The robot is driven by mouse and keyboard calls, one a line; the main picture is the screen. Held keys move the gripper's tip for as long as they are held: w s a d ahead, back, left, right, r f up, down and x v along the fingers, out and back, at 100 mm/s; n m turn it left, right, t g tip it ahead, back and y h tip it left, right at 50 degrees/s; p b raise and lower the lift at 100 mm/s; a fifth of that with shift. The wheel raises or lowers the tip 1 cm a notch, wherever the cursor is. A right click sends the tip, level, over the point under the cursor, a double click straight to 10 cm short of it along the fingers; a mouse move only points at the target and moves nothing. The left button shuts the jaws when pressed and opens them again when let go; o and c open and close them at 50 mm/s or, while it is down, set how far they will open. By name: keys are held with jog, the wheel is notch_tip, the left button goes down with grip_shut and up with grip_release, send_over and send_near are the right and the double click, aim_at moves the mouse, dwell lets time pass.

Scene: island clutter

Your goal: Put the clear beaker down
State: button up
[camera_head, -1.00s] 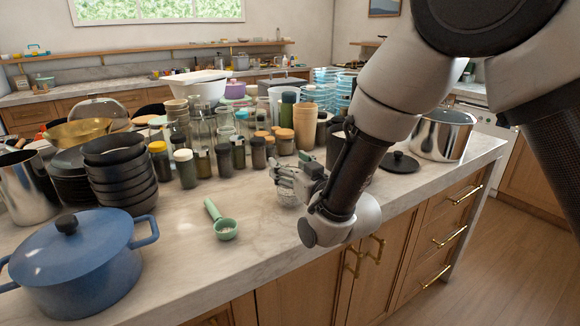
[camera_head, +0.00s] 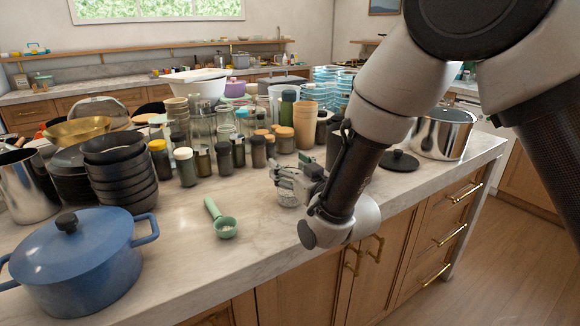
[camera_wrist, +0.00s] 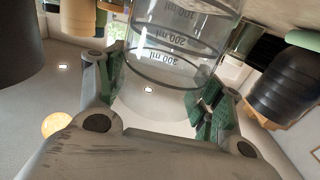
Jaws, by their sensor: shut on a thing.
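The clear beaker (camera_wrist: 170,72) has dark volume marks and fills the upper middle of the wrist view. It stands between the green-padded fingers of my gripper (camera_wrist: 155,98), which are shut on it from both sides. In the head view my gripper (camera_head: 297,178) is low over the front part of the marble island top. Only a small part of the beaker (camera_head: 289,198) shows below the fingers, at or very near the counter surface. I cannot tell whether its base touches.
A green scoop (camera_head: 221,219) lies left of my gripper, and a blue pot (camera_head: 72,262) stands at the front left. Several jars and cups crowd behind. A black lid (camera_head: 399,161) and a steel pot (camera_head: 440,136) are to the right. The marble counter (camera_head: 185,250) is bare around the scoop.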

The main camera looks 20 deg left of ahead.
jog(key=shift+f, duration=0.3)
dwell(0.4)
jog(key=o, duration=1.5)
jog(key=v, duration=1.2)
jog(key=shift+f, duration=0.1)
